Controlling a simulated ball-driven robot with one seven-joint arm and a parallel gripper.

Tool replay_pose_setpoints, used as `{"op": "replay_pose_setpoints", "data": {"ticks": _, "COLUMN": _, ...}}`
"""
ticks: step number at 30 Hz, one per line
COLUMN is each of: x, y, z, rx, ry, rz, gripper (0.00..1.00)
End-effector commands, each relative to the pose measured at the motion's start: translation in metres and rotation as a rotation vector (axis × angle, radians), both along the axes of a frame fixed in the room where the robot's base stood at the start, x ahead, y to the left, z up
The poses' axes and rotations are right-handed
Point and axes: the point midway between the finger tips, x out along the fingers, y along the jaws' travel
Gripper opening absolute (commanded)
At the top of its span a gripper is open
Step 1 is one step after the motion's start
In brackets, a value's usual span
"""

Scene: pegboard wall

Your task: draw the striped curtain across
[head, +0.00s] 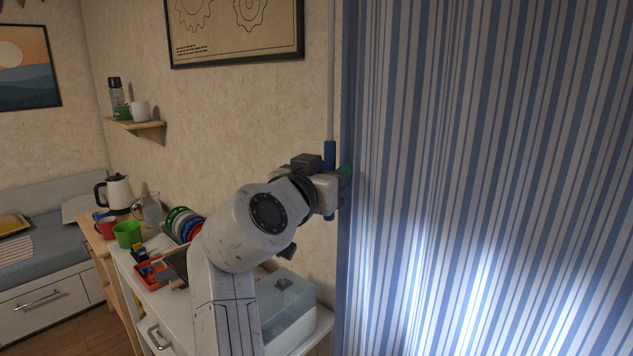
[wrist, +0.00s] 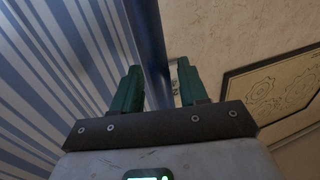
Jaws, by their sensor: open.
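The blue-and-white striped curtain (head: 490,150) hangs in folds over the right side of the head view, its left edge just right of my gripper. It also shows at the left of the wrist view (wrist: 50,70). A thin rod with a blue grip (head: 329,154) hangs upright beside the curtain's edge. My gripper (head: 346,178) is at the height of this grip and hides its middle. In the wrist view, my gripper's green fingers (wrist: 158,85) are open, with the dark blue rod (wrist: 148,35) between them. I cannot tell whether either finger touches it.
A small shelf (head: 140,125) and a framed poster (head: 235,30) are on the wall.

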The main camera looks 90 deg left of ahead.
Motion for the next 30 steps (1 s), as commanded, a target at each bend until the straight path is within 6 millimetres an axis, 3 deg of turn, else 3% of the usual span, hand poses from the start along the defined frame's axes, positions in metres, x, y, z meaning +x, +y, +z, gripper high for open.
{"op": "replay_pose_setpoints", "data": {"ticks": 18, "x": -0.037, "y": -0.086, "z": -0.001, "rx": 0.002, "ry": 0.0, "rz": 0.002, "gripper": 0.43}}
{"op": "replay_pose_setpoints", "data": {"ticks": 30, "x": -0.04, "y": -0.094, "z": 0.0, "rx": 0.0, "ry": 0.0, "rz": 0.0, "gripper": 0.43}}
